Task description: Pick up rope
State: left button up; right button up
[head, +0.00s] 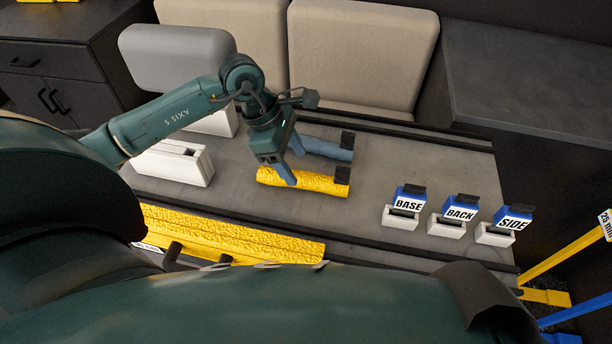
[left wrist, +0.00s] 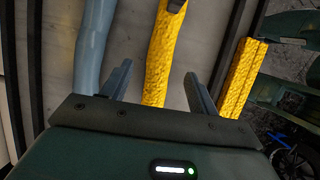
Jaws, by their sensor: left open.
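A yellow, rough-surfaced rope-like roll (head: 318,182) with a black end lies on the grey table. A smooth blue roll (head: 325,149), also black-ended, lies behind it. My left gripper (head: 292,164) is over the left part of the yellow roll, fingers pointing down. In the left wrist view, my left gripper (left wrist: 158,84) is open, with the yellow roll (left wrist: 159,62) running between its fingers and the blue roll (left wrist: 91,45) outside them at left. I cannot tell whether either finger touches the yellow roll. My right gripper is not in view.
White holders with BASE (head: 409,202), BACK (head: 460,213) and SIDE (head: 513,220) labels stand at the table's right. A white slotted block (head: 172,163) is at left. A long yellow strip (head: 230,238) lies at the near edge. Seat cushions (head: 361,55) stand behind.

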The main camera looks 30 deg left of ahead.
aim_at(305, 175)
pick_arm(q)
jog(key=x, duration=0.2)
jog(key=d+p+x, duration=0.1)
jog(key=x, duration=0.2)
jog(key=shift+a+r+p, duration=0.1)
jog(key=shift+r+p, duration=0.1)
jog(key=shift+p, duration=0.1)
jog(key=shift+w+f, duration=0.1)
jog(key=shift+f, duration=0.15)
jog(key=shift+c, duration=0.4)
